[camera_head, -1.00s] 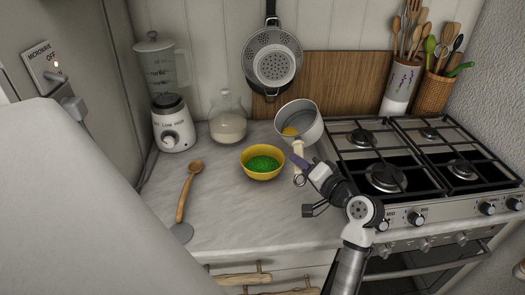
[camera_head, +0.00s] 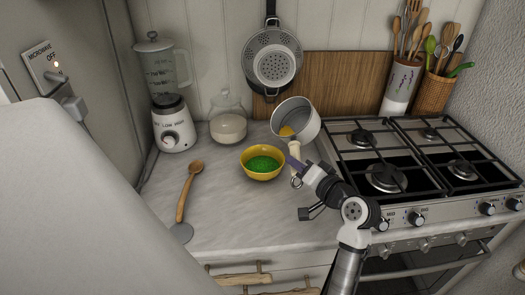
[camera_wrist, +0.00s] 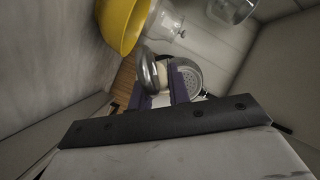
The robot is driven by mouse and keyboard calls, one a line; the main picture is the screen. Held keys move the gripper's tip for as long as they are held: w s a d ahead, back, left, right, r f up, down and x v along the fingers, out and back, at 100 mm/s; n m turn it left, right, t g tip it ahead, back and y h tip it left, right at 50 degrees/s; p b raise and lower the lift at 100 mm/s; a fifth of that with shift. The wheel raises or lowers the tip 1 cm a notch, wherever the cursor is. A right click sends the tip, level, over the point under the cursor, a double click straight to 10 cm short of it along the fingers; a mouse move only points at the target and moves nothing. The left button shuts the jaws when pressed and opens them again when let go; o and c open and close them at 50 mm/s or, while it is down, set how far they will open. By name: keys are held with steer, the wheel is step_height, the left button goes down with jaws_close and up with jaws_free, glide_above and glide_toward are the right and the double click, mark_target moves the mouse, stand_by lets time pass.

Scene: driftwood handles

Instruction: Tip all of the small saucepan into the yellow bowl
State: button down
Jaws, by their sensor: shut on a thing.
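The small saucepan (camera_head: 305,122) is grey metal with a pale handle (camera_head: 295,151). It is raised above the counter and tilted, its mouth facing left toward the yellow bowl. Something yellow-orange (camera_head: 287,131) lies inside it, near the lower rim. The yellow bowl (camera_head: 262,173) stands upright on the counter, to the lower left of the pan, with green contents (camera_head: 263,164). It also shows in the wrist view (camera_wrist: 121,22). My gripper (camera_head: 300,164) is shut on the saucepan's handle. In the wrist view its fingers (camera_wrist: 170,85) hide part of the handle.
A glass jar (camera_head: 228,125) and a blender (camera_head: 172,125) stand behind and left of the bowl. A wooden spoon (camera_head: 187,192) lies on the left of the counter. A gas stove (camera_head: 420,165) is at right.

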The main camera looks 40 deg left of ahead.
steer(key=shift+s+r+n, duration=0.1)
steer(key=shift+s+n, duration=0.05)
steer(key=shift+n, duration=0.55)
steer(key=shift+n+t+h, duration=0.3)
steer(key=shift+n+h, duration=0.1)
steer(key=shift+n, duration=0.7)
stand_by(0.8)
steer(key=shift+w+r+n+b, duration=0.1)
steer(key=shift+w+n+b, duration=0.15)
steer(key=shift+n+b, duration=0.85)
stand_by(0.6)
steer(key=shift+s+a+n+t+h+b, duration=0.2)
steer(key=shift+s+n+t+h+b, duration=0.1)
steer(key=shift+s+n+t+b, duration=0.45)
stand_by(0.7)
steer(key=shift+w+r+n+b, duration=0.2)
steer(key=shift+n+b, duration=0.35)
steer(key=shift+b, duration=0.3)
stand_by(0.6)
